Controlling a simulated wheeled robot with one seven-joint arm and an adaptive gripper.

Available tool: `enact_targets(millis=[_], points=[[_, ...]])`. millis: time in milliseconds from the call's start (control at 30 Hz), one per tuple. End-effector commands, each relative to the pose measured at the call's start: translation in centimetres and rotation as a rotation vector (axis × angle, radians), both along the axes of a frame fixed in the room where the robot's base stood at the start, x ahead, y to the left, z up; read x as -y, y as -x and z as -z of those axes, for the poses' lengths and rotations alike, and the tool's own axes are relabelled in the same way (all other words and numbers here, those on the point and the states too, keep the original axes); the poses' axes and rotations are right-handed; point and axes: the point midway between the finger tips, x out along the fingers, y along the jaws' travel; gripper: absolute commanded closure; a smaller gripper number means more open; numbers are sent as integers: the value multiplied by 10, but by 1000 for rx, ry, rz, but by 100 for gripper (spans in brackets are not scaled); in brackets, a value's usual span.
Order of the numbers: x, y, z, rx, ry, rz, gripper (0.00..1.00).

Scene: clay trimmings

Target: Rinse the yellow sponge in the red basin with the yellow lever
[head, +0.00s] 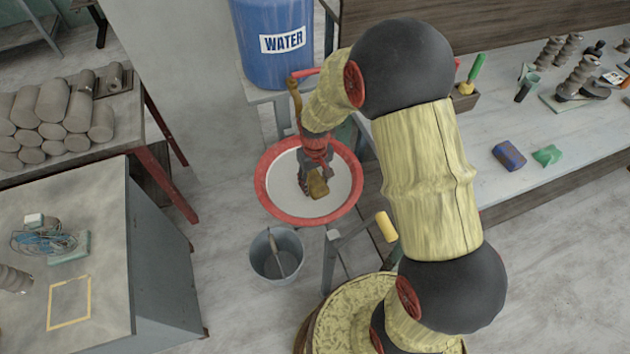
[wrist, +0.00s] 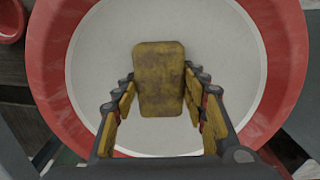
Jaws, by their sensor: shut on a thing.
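The yellow sponge (wrist: 158,79) is worn and brown-stained. My gripper (wrist: 160,92) is shut on it, with fingers along both sides, and holds it over the white inside of the red basin (wrist: 284,75). In the head view the sponge (head: 318,186) shows below my gripper (head: 313,172), inside the red basin's rim (head: 265,190). I cannot tell whether it touches the bottom. No water shows clearly in the basin. A yellow cylindrical handle (head: 386,227), possibly the lever, stands at the basin's lower right, partly beside my arm.
A blue WATER barrel (head: 272,45) stands behind the basin, with a red handle (head: 304,73) and a brownish piece (head: 295,100) partly hidden by my arm. A grey bucket (head: 258,262) stands in front of the basin. A bench with a blue sponge (head: 508,155) is at right.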

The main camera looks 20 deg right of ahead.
Motion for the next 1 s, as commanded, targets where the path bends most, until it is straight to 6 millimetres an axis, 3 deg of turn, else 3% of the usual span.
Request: enact_targets(millis=[1000], points=[[9, -3, 0, 0, 0, 0, 77]])
